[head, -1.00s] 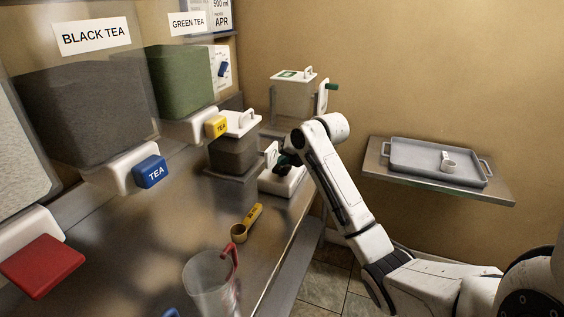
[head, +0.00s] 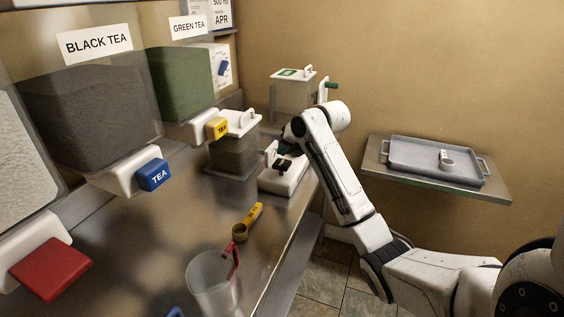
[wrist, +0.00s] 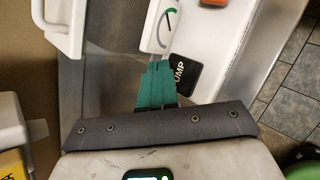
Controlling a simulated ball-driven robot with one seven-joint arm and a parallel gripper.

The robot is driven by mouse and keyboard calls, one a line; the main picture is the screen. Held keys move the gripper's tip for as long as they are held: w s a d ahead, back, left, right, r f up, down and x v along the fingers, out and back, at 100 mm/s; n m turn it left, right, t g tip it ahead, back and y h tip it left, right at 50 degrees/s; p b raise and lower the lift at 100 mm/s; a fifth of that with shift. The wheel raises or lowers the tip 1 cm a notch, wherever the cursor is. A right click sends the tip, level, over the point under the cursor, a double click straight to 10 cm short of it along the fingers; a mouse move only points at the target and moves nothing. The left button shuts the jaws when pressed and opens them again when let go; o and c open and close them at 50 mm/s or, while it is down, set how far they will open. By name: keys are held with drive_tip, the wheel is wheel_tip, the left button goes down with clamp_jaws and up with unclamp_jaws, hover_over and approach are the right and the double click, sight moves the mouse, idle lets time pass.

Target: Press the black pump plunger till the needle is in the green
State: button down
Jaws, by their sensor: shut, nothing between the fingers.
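The white pump unit (head: 272,183) stands near the right edge of the steel counter. Its black pump plunger (head: 284,165) shows on top; in the wrist view the black plunger cap (wrist: 187,76) reads "PUMP". The small white gauge (wrist: 164,27) has a green arc on its dial; the dark needle is too small to read surely against it. My gripper (wrist: 158,68) has teal fingers, shut and empty, beside the plunger cap and overlapping its left edge in that view. I cannot tell whether they touch. In the head view my gripper (head: 287,149) is partly hidden by my wrist.
A dark-filled lidded container (head: 235,155) stands left of the pump, and a clear one (head: 292,97) with a green-marked lid behind. A yellow scoop (head: 247,222) and clear jug (head: 212,285) are nearer. A grey tray (head: 415,160) sits on the right shelf.

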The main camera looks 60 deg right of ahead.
sight(285, 164)
drive_tip(key=shift+r+p, duration=1.15)
drive_tip(key=shift+r, duration=0.95)
